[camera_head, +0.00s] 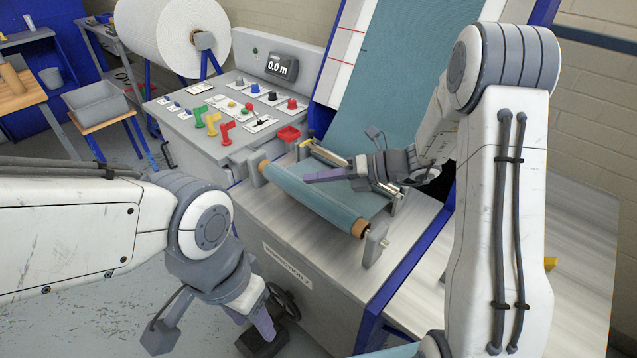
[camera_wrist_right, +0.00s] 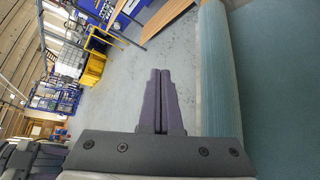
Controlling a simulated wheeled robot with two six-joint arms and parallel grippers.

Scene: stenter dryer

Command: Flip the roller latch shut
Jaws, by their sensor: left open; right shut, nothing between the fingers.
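A teal fabric roller (camera_head: 312,200) lies across the front of the machine between two grey end brackets. Its near right end shows a brown core beside the bracket (camera_head: 375,245). A small metal part on that bracket could be the roller latch, but I cannot tell its position. My right gripper (camera_head: 318,177) is shut and empty, above the roller's middle. In the right wrist view its purple fingers (camera_wrist_right: 160,90) are together, with the roller (camera_wrist_right: 214,80) to their right. My left gripper (camera_head: 264,328) is open, low in front of the machine.
A grey control panel (camera_head: 215,115) with green, red and yellow levers stands behind left of the roller. A metal bar (camera_head: 350,165) lies behind the roller, below the sloping teal fabric (camera_head: 385,75). A dark handwheel (camera_head: 283,303) is close to my left gripper.

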